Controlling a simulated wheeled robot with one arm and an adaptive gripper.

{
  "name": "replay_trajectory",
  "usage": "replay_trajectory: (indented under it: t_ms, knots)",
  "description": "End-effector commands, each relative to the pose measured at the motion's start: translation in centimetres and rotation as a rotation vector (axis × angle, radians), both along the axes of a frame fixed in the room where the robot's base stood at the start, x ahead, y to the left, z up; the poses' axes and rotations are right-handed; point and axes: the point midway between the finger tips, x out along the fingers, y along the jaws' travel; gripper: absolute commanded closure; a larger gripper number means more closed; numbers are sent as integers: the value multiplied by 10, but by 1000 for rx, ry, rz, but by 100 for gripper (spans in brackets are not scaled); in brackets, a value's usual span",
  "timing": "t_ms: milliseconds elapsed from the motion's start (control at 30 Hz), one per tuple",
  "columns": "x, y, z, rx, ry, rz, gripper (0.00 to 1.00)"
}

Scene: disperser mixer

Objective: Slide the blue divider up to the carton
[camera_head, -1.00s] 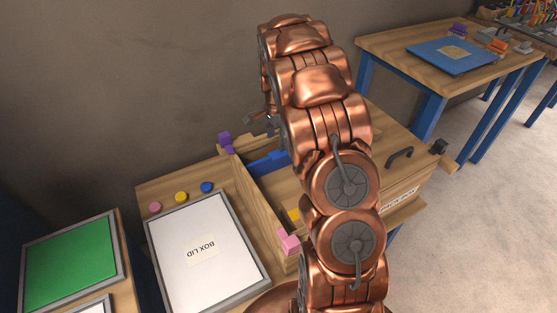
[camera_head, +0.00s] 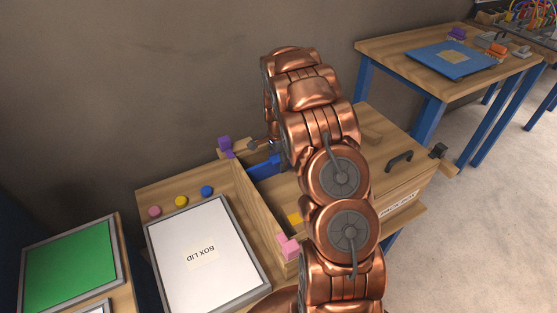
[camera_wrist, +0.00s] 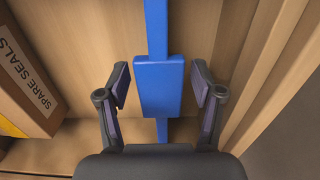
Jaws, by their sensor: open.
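The blue divider (camera_wrist: 158,85) stands across the wooden box, and in the wrist view it runs up the middle of the picture with a wider block partway along. It also shows in the head view (camera_head: 264,167), partly hidden by my arm. My gripper (camera_wrist: 160,83) is open, with one finger on each side of the wide block and a visible gap on both sides. The carton (camera_wrist: 25,85), labelled SPARE SEALS, is at the left in the wrist view, apart from the divider. In the head view my gripper is mostly hidden behind my arm.
The box's wooden wall (camera_wrist: 275,75) runs close to the right finger in the wrist view. Purple (camera_head: 225,145) and pink (camera_head: 288,247) blocks sit on the box edge.

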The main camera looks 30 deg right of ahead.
Motion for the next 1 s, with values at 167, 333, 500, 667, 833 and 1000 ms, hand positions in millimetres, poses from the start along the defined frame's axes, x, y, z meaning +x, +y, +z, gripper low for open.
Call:
replay_trajectory:
  t_ms: [167,333,500,667,833,1000]
  knots:
    - [0,0,0,0,-1,0,33]
    - [0,0,0,0,-1,0,48]
    - [0,0,0,0,-1,0,66]
    - [0,0,0,0,-1,0,82]
    - [0,0,0,0,-1,0,100]
    - [0,0,0,0,-1,0,100]
